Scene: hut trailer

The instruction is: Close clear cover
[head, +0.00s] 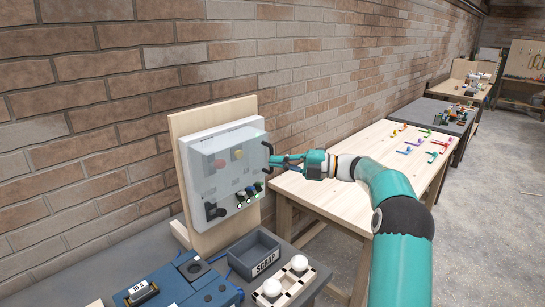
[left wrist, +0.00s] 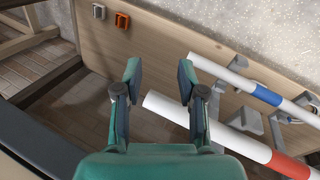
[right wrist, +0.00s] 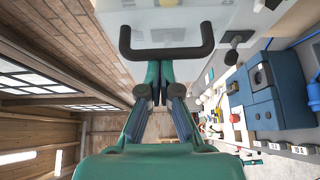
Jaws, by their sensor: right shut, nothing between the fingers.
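The clear cover (head: 222,148) lies in front of the control box on a wooden backboard. Buttons and knobs show hazily through it. I cannot tell whether a gap remains at its edge. Its black handle (head: 267,153) is on the right side and shows large in the right wrist view (right wrist: 166,53). My right gripper (head: 277,163) is shut and empty, its fingertips right at the handle; contact is unclear. It also shows in the right wrist view (right wrist: 160,72). My left gripper (left wrist: 158,78) is open and empty, outside the head view.
A grey scrap bin (head: 253,256), a blue device (head: 180,285) and a block with white knobs (head: 284,282) stand below the box. A wooden table (head: 345,165) with colored pieces is at right. White pipes (left wrist: 230,130) lie near my left gripper.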

